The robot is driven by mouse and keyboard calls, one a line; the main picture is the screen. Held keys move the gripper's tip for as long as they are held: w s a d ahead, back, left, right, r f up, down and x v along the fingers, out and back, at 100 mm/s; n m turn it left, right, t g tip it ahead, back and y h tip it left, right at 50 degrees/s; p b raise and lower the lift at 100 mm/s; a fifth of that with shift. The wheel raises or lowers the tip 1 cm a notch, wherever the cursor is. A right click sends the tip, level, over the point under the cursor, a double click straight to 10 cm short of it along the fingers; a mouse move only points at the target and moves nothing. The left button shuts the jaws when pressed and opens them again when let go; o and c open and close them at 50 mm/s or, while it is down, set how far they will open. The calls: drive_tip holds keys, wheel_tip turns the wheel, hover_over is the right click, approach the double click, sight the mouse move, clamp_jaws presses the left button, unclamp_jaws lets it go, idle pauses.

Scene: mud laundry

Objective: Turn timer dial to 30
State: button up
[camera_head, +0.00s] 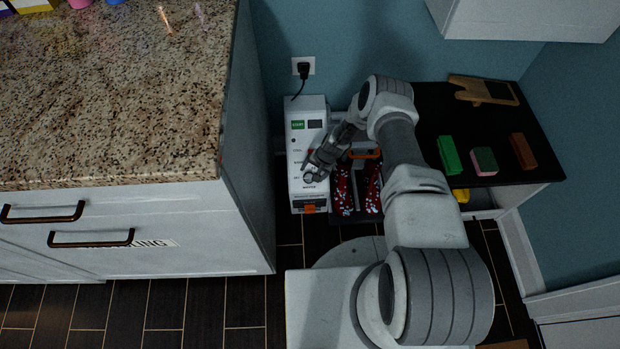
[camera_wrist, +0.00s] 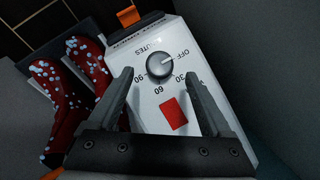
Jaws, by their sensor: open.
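The timer dial (camera_wrist: 160,66) is a round grey knob on the white face of a box-shaped unit (camera_head: 304,128). In the wrist view its pale pointer line faces the OFF mark, and 30, 60 and 90 are printed around it. My gripper (camera_wrist: 158,76) is open, with one finger on each side of the dial and visible gaps between. I cannot tell how far above the dial the fingertips are. In the head view my gripper (camera_head: 316,170) is over the lower part of the unit and partly hides its face.
A red square (camera_wrist: 173,113) is on the panel near the dial. Red spotted boots (camera_head: 343,190) stand right of the unit. A granite-topped cabinet (camera_head: 130,90) is at left. A black-topped bench (camera_head: 505,130) at right holds a green block (camera_head: 449,155) and other blocks.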

sight(309, 177)
drive_tip(key=shift+b+x, duration=0.65)
drive_tip(key=shift+x, duration=1.6)
clamp_jaws()
